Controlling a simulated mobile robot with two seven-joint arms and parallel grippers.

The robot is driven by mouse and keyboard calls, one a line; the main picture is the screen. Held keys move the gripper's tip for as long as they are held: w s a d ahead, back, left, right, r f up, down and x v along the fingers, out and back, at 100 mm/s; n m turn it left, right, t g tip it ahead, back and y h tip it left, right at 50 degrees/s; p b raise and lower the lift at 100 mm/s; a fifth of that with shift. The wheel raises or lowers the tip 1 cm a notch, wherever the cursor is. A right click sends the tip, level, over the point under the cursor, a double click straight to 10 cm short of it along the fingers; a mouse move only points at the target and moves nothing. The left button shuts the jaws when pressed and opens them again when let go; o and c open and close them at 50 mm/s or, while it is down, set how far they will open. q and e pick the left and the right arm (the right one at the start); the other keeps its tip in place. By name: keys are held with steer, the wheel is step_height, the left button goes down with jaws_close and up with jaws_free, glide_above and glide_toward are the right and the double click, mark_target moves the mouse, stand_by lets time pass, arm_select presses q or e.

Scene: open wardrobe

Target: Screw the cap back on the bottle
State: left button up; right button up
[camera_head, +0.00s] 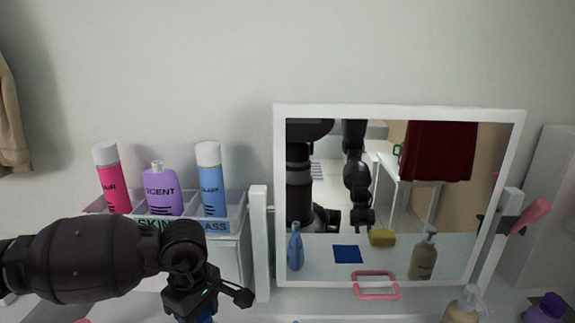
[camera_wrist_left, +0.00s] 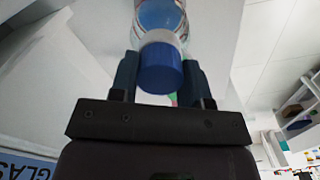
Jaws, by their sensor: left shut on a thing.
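My left gripper (camera_wrist_left: 160,82) is shut on a blue cap (camera_wrist_left: 160,68), with one dark finger on each side of it. Behind the cap, in line with it, is a clear bottle (camera_wrist_left: 160,14) with a pale collar and blue inside. I cannot tell whether the cap's threads are engaged. In the head view my left gripper (camera_head: 212,300) points down at the bottom edge, left of the mirror. A bit of blue (camera_head: 205,316) shows beneath it; the rest is cut off. My right gripper is not directly in view.
A mirror (camera_head: 400,107) in a white frame stands to the right. A shelf tray behind my arm holds pink (camera_head: 113,185), purple (camera_head: 162,192) and blue (camera_head: 211,185) bottles. A pump bottle (camera_head: 463,308) and a purple container (camera_head: 545,309) stand at lower right.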

arm_select(q)
steer(key=o, duration=1.1)
steer(key=shift+c, duration=0.6)
steer(key=shift+r+n+p, duration=0.2)
steer(key=shift+n+p, duration=0.45)
steer(key=shift+n, duration=0.45)
steer(key=shift+n+p, duration=0.5)
steer(key=shift+n, duration=0.7)
steer(key=n+p, duration=0.2)
steer(key=n, duration=0.2)
steer(key=n+p, duration=0.1)
steer(key=n, duration=0.1)
steer(key=shift+n, duration=0.4)
steer(key=shift+n+p, duration=0.45)
steer(key=shift+n, duration=0.35)
steer(key=n+p, duration=0.1)
steer(key=n, duration=0.1)
steer(key=shift+n, duration=0.3)
steer(key=shift+f+n+p, duration=0.15)
steer(key=shift+n+p, duration=0.25)
steer(key=shift+n, duration=0.5)
arm_select(e)
step_height(320, 180, up, 8)
steer(key=w, duration=0.1)
steer(key=shift+r+t, duration=0.2)
steer(key=shift+t, duration=0.2)
steer(key=shift+d, duration=0.1)
